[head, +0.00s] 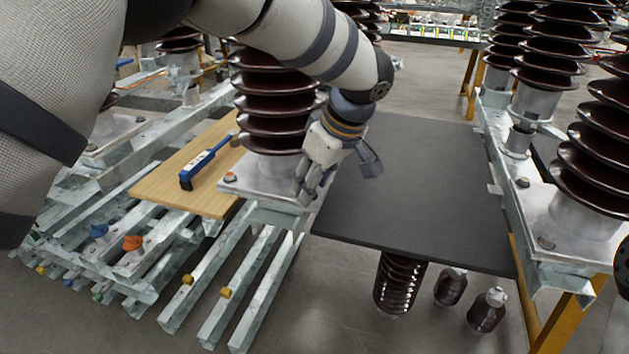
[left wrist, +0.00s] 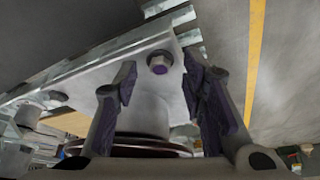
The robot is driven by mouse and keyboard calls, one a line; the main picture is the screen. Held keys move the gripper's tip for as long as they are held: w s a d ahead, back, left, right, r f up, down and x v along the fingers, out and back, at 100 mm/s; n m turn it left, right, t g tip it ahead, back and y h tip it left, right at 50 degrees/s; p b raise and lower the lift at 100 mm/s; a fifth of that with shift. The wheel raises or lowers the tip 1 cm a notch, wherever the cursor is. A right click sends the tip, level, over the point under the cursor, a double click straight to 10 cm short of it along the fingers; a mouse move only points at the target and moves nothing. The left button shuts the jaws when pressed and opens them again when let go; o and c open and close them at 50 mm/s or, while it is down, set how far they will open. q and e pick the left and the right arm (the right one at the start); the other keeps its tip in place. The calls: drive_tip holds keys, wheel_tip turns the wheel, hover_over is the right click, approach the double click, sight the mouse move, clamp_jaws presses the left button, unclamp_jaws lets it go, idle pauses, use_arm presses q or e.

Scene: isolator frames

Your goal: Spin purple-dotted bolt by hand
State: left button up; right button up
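The purple-dotted bolt (left wrist: 160,62) shows in the left wrist view, seated in the flat metal base plate (left wrist: 110,75). Its head looks purple. My left gripper (left wrist: 165,85) is open, with one finger to each side of the bolt in that view and visible gaps between. Contact with the bolt does not show. In the head view the left gripper (head: 308,193) points down at the right corner of the insulator's base plate (head: 262,178), and its fingers hide the bolt. My right gripper is not in view.
A brown ribbed insulator (head: 268,105) rises from the plate, close beside my left gripper. A wooden board (head: 155,188) holds a blue-handled tool (head: 208,160) at left. A dark tabletop (head: 420,200) lies just right of the gripper. Another bolt (head: 230,177) sits at the plate's left corner.

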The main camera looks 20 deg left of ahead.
use_arm(q)
drive_tip(key=shift+f, duration=0.1)
clamp_jaws()
drive_tip(key=shift+a+r+m+t+p, duration=0.1)
drive_tip(key=shift+r+m+t+p, duration=0.2)
drive_tip(key=shift+m+p, duration=0.15)
drive_tip(key=shift+s+m, duration=0.1)
drive_tip(key=shift+m, duration=0.65)
drive_tip(key=shift+a+f+m+t+h+p, duration=0.15)
drive_tip(key=shift+m+t+h, duration=0.1)
drive_tip(key=shift+m, duration=0.2)
drive_tip(key=shift+d+f+m+t+h+p, duration=0.15)
drive_tip(key=shift+m+h, duration=0.1)
drive_tip(key=shift+m, duration=0.2)
drive_tip(key=shift+s+a+m+t+h, duration=0.15)
drive_tip(key=shift+m+t+h, duration=0.2)
drive_tip(key=shift+m, duration=0.9)
drive_tip(key=shift+w+a+m+t+h, duration=0.15)
drive_tip(key=shift+m+h, duration=0.3)
drive_tip(key=shift+m, duration=0.8)
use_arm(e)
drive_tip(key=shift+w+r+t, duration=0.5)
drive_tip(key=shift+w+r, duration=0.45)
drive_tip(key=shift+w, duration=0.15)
use_arm(q)
drive_tip(key=shift+s, duration=0.1)
